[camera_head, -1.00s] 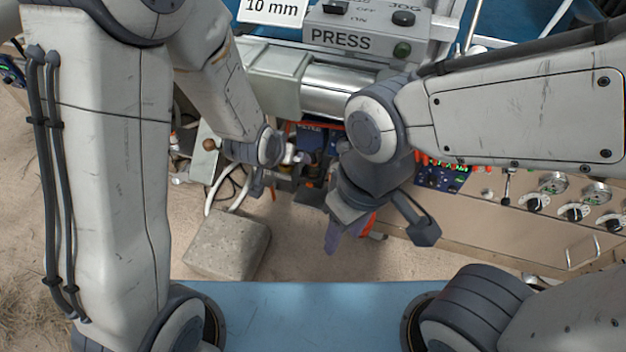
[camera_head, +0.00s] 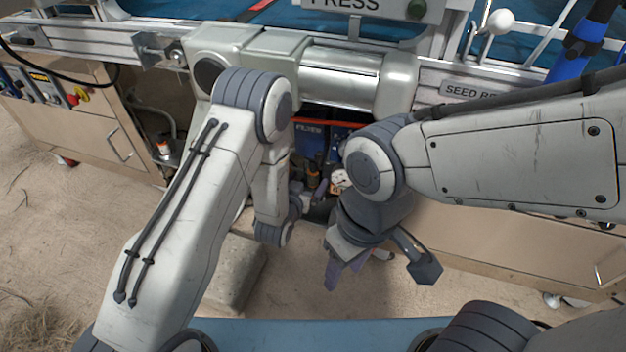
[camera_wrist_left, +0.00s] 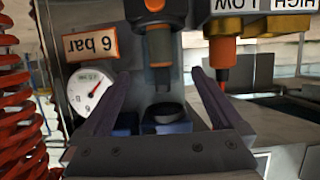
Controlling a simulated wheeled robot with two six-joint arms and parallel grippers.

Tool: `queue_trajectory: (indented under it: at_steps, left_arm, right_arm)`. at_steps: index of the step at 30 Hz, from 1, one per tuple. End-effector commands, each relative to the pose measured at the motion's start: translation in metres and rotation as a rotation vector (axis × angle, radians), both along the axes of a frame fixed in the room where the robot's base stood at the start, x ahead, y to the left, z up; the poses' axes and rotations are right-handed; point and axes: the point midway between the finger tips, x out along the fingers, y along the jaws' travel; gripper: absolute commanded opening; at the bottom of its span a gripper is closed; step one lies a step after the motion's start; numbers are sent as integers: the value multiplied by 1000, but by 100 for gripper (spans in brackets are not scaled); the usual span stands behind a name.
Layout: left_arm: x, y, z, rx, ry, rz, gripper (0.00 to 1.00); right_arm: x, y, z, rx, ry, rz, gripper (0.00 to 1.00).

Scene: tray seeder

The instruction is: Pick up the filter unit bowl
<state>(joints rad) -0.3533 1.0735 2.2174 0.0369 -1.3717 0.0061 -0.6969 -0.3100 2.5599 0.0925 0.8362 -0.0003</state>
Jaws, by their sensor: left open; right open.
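In the left wrist view, a grey cylindrical filter unit part (camera_wrist_left: 160,50) with orange bands hangs at top centre. A dark round cup (camera_wrist_left: 165,115), which looks like the filter unit bowl, shows lower down between the fingers; I cannot tell for certain that it is the bowl. My left gripper (camera_wrist_left: 160,74) is open, one finger on each side, with no clear contact. In the head view, the left gripper (camera_head: 312,195) is partly hidden in the recess below the blue FILTER panel (camera_head: 310,130). My right gripper (camera_head: 378,270) is open and empty, in front of the cabinet.
A pressure gauge (camera_wrist_left: 92,92) and a "6 bar" tag (camera_wrist_left: 90,45) sit close to the left finger in the wrist view. A concrete block (camera_head: 235,275) stands on the sandy ground.

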Motion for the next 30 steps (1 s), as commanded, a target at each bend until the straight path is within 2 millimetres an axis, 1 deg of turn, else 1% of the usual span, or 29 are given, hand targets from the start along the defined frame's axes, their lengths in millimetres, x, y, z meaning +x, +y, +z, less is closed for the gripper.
queue_trajectory:
  at_steps: [1,5,7,12,15,19,24,25,26,27,29,30]
  left_arm:
    - [6,-2,-3,-1,-2,0,100]
    - [14,-4,-5,0,-1,0,100]
    - [20,-6,-7,0,-2,1,100]
    - [46,-12,-13,-1,-3,1,100]
    - [56,-16,-16,0,-2,1,100]
    - [60,-17,-16,1,1,1,100]
    - [60,-17,-16,1,2,1,100]
    - [60,-17,-16,1,2,1,92]
    - [60,-17,-16,1,2,1,81]
    - [60,-18,-16,1,2,1,66]
    - [60,-18,-16,1,2,1,43]
    - [60,-18,-16,1,2,1,27]
  right_arm:
    - [0,0,-4,0,0,0,50]
    - [0,0,-7,0,0,0,50]
    - [0,0,-12,0,0,0,50]
    - [0,0,-29,0,0,0,50]
    - [0,0,-33,0,0,0,50]
    - [0,0,-33,0,0,0,50]
    - [0,0,-32,0,0,0,50]
    - [0,0,-32,0,0,0,50]
    - [0,0,-32,0,0,0,50]
    - [0,0,-32,0,0,0,50]
    - [0,0,-32,0,0,0,50]
    - [0,0,-32,0,0,0,50]
